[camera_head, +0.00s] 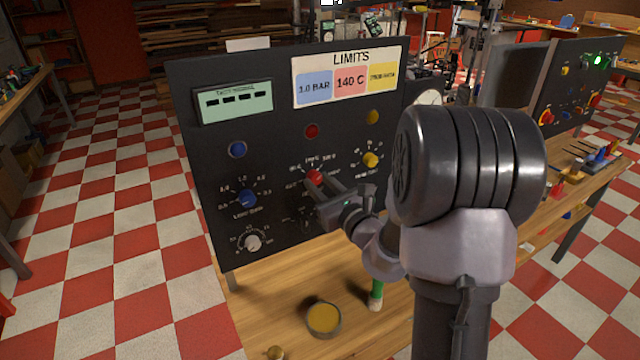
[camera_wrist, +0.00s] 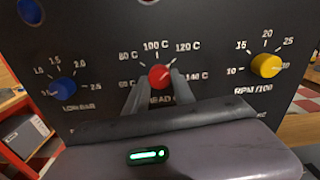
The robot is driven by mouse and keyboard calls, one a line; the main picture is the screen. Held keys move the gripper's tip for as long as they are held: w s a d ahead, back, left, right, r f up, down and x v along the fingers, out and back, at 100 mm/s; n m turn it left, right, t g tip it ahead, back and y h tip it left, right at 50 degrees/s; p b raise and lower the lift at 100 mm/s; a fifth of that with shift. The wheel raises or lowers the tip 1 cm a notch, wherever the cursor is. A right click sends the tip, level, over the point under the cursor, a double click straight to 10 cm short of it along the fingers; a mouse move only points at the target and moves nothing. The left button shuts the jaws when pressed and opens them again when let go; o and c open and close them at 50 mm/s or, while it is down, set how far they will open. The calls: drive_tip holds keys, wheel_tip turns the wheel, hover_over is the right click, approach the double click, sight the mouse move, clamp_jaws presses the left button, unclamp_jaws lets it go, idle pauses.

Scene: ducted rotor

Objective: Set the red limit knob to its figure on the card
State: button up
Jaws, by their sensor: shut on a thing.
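The red limit knob (camera_head: 315,177) is on the dark panel, partly behind my fingers; it also shows in the wrist view (camera_wrist: 159,75). Its scale reads 60 C to 140 C, with 100 C at the top. My gripper (camera_wrist: 160,84) is shut on the red knob, one finger on each side. In the head view my gripper (camera_head: 318,190) reaches the panel from the right. I cannot tell for sure which figure the knob's pointer marks. The LIMITS card (camera_head: 347,60) shows 1.0 BAR on blue, 140 C on red and a blurred figure on yellow.
A blue knob (camera_wrist: 63,88) is left of the red one and a yellow knob (camera_wrist: 265,65) right of it. A white knob (camera_head: 252,243) sits lower left. A red lamp (camera_head: 311,131) is above. A round yellow-topped container (camera_head: 323,318) stands on the bench (camera_head: 270,310).

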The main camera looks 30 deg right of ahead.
clamp_jaws()
drive_tip(key=shift+m+p, duration=0.3)
drive_tip(key=shift+p, duration=0.05)
drive_tip(key=m+p, duration=0.1)
drive_tip(key=p, duration=0.1)
drive_tip(key=m+p, duration=0.1)
drive_tip(key=m, duration=0.1)
drive_tip(key=shift+r+m+p, duration=0.2)
drive_tip(key=shift+m+p, duration=0.1)
drive_tip(key=shift+p, duration=0.05)
drive_tip(key=m+p, duration=0.3)
drive_tip(key=shift+m+p, duration=0.35)
drive_tip(key=shift+m, duration=0.05)
drive_tip(key=shift+a+f+m+p, duration=0.1)
drive_tip(key=shift+m+p, duration=0.7)
drive_tip(key=shift+m, duration=0.2)
